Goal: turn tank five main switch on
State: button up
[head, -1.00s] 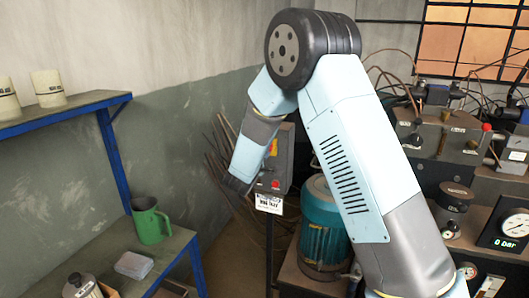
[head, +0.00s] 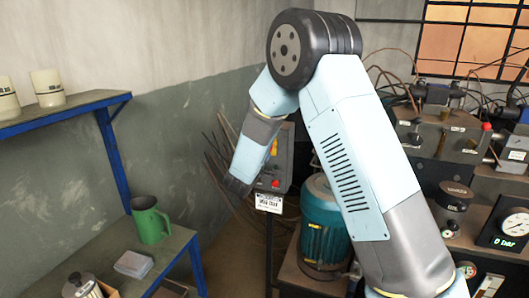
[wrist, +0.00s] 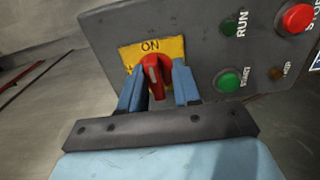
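The switch is a red rotary knob (wrist: 153,74) on a yellow plate (wrist: 176,48) marked ON, on a grey control box (wrist: 205,45). Its handle stands nearly upright in the wrist view, tilted slightly. My gripper (wrist: 160,84) has its two blue fingers on either side of the knob. The fingers are apart, with a narrow gap visible on the right of the handle, so it looks open around the knob. In the head view the box (head: 284,160) stands on a post, and my gripper (head: 237,186) is at its left side, with the knob hidden there.
The box also has a green START button (wrist: 229,80), a green RUN lamp (wrist: 230,25) and a red STOP button (wrist: 296,18). A teal motor (head: 324,228) stands right of the post. A shelf with a green mug (head: 149,221) is at left.

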jog(key=shift+o, duration=0.8)
jog(key=shift+r, duration=0.15)
jog(key=v, duration=1.3)
jog(key=shift+s+a, duration=0.2)
jog(key=shift+s, duration=0.1)
